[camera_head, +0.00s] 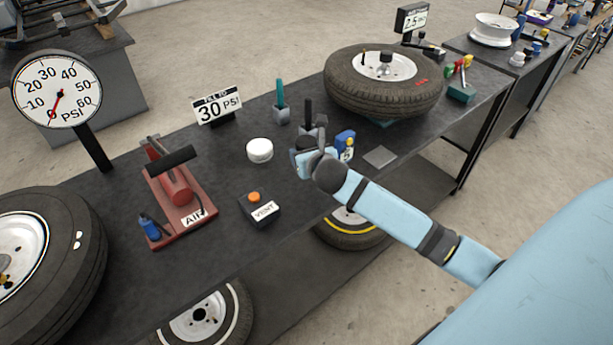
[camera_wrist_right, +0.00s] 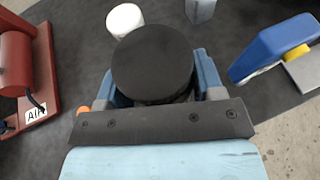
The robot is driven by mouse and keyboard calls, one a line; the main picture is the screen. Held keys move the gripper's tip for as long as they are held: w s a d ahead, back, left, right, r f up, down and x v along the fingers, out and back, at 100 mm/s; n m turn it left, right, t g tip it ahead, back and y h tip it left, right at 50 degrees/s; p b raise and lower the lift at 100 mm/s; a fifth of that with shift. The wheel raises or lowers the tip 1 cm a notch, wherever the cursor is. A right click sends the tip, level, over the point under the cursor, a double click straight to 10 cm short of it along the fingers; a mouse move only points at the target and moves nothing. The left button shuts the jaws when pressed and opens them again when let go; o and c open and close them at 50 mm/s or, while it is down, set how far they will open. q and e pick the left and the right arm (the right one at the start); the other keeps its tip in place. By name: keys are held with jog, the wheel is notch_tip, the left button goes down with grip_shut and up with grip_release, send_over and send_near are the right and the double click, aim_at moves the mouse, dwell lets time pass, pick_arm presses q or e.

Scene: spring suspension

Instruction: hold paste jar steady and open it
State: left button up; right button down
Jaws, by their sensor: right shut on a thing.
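My right gripper (camera_wrist_right: 155,92) is shut on a round thing with a wide, flat black top (camera_wrist_right: 152,62), which looks like the lidded paste jar. The fingers sit on both sides below the black top, and the body under it is mostly hidden. In the head view my right gripper (camera_head: 308,162) is over the workbench, and the held thing is hard to make out there. A small white round container (camera_head: 260,150) stands apart to the left; it also shows in the wrist view (camera_wrist_right: 125,19). My left gripper is not in view.
A red air pump (camera_head: 175,190) and a vent box (camera_head: 260,209) stand to the left. A blue tool (camera_head: 345,143) is close to the right of my gripper. Upright holders stand behind. A tire (camera_head: 384,88) lies at the back right of the dark bench (camera_head: 115,240).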

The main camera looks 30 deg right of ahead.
notch_tip(320, 180, down, 8)
jog(key=shift+r+b, duration=0.1)
jog(key=shift+b, duration=0.25)
jog(key=shift+c, duration=1.2)
grip_release()
